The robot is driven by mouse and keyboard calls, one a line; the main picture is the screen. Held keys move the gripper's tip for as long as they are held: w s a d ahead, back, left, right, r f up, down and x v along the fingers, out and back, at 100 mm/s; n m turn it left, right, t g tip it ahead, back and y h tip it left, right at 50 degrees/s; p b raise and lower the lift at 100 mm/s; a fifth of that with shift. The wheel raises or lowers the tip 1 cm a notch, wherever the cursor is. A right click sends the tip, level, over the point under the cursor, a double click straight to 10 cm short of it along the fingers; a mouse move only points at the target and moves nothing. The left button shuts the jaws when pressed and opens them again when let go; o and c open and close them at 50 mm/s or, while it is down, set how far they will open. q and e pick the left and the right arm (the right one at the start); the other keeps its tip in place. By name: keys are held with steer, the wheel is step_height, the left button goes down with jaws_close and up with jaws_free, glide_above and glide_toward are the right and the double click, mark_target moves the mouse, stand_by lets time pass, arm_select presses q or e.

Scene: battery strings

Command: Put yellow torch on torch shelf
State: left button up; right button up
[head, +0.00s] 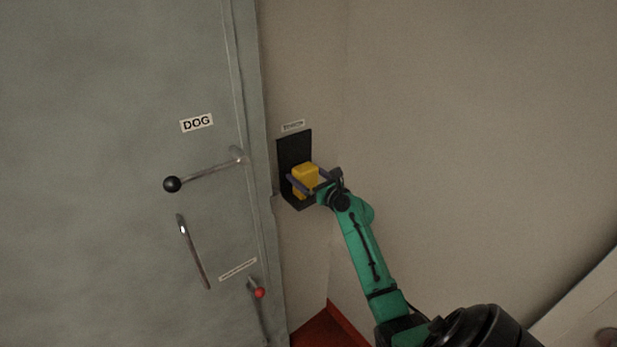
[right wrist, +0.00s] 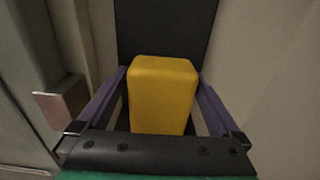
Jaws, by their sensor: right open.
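The yellow torch (head: 305,179) is a yellow block standing upright on the black torch shelf (head: 295,149), which is fixed to the wall right of the grey door. My right gripper (head: 308,182) reaches in from the right with its fingers on either side of the torch. In the right wrist view the torch (right wrist: 161,95) stands between the two purple fingers, with a narrow gap on each side. The gripper is open. The dark back plate of the shelf (right wrist: 165,28) rises behind the torch. The torch's base is hidden by the gripper body. My left gripper is not in view.
A grey door (head: 90,120) with a "DOG" label (head: 197,123) fills the left. A lever with a black knob (head: 172,184), a bar handle (head: 194,252) and a red-knobbed lever (head: 259,293) stick out from it. The wall right of my arm is bare.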

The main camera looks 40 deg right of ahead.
steer(key=s+b, duration=0.2)
steer(key=s, duration=1)
step_height(320, 180, down, 19)
steer(key=a+n+g, duration=0.2)
steer(key=n+g, duration=0.2)
steer(key=n, duration=0.2)
steer(key=s+a+f+n+g, duration=0.3)
steer(key=s+f+n, duration=0.15)
steer(key=f, duration=0.55)
steer(key=s+a+f+n+g, duration=0.25)
steer(key=s+f+n, duration=0.2)
steer(key=f, duration=0.45)
steer(key=s+a+f+n+g+b, duration=0.1)
steer(key=s+a+f+n+g, duration=0.2)
steer(key=s+f+n, duration=0.6)
steer(key=s+a+f+n+g+b, duration=0.1)
steer(key=s+a+f+n+g, duration=0.3)
steer(key=s+n, duration=1.1)
steer(key=s+a+f, duration=0.3)
steer(key=s+f, duration=0.1)
steer(key=f, duration=0.2)
steer(key=shift+a+f, duration=0.15)
steer(key=shift+a, duration=0.25)
steer(key=shift+s+g, duration=0.15)
steer(key=shift+g, duration=0.1)
